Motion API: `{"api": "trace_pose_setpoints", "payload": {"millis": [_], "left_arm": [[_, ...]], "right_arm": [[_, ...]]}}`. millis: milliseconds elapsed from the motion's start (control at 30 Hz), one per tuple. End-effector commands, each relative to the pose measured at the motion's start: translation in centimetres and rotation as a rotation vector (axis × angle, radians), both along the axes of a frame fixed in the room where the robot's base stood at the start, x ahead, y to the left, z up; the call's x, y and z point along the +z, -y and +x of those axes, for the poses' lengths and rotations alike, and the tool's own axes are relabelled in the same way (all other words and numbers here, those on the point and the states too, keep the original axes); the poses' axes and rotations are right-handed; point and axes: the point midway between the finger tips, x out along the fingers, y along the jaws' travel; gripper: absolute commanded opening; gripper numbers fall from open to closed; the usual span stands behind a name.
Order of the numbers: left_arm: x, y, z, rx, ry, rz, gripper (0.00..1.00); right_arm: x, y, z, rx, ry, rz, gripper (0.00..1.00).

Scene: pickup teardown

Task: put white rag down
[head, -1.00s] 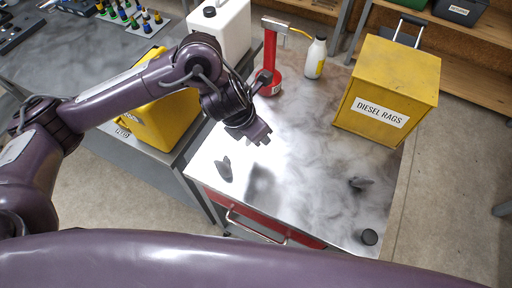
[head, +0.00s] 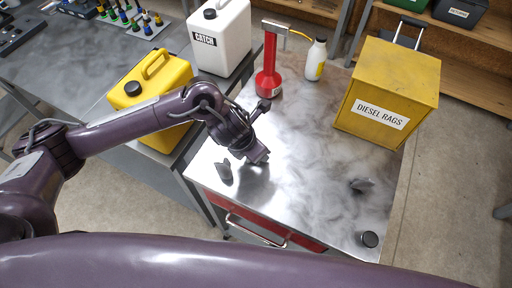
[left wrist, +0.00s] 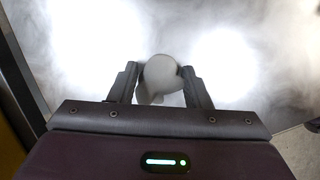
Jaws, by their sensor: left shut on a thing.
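My left gripper (head: 262,160) is low over the metal bench top, toward its left front. In the left wrist view its two fingers (left wrist: 159,88) are shut on a whitish, rounded bundle, the white rag (left wrist: 160,74). The pale bench top shows behind the rag. In the head view the gripper hides the rag, and I cannot tell whether it touches the surface. My right gripper is not in view.
Grey crumpled pieces lie left (head: 224,171) and right (head: 361,185) on the bench top (head: 300,190). A dark round cap (head: 369,238) sits at the front. A yellow DIESEL RAGS box (head: 386,95), white bottle (head: 316,59) and red tool (head: 268,70) stand behind. The middle is clear.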

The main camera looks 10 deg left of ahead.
Motion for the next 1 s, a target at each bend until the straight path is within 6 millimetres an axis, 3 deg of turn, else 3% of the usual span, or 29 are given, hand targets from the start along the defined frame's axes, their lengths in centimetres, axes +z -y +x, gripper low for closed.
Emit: {"api": "trace_pose_setpoints", "payload": {"millis": [33, 200, 600, 933, 1000], "left_arm": [[-0.1, 0.0, 0.0, 0.000, 0.000, 0.000, 0.46], [-0.1, 0.0, 0.0, 0.000, 0.000, 0.000, 0.65], [0.9, -0.1, -0.1, -0.002, 0.002, -0.002, 0.65], [7.2, -1.9, -2.1, -0.003, 0.007, 0.000, 0.65], [8.9, -2.3, -2.5, -0.003, 0.008, 0.002, 0.65]], "right_arm": [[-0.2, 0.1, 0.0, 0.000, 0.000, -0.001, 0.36], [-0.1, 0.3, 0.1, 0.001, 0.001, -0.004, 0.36], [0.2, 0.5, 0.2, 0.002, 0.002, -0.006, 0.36], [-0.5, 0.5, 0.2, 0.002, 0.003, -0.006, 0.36], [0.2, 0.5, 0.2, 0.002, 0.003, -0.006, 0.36]]}}
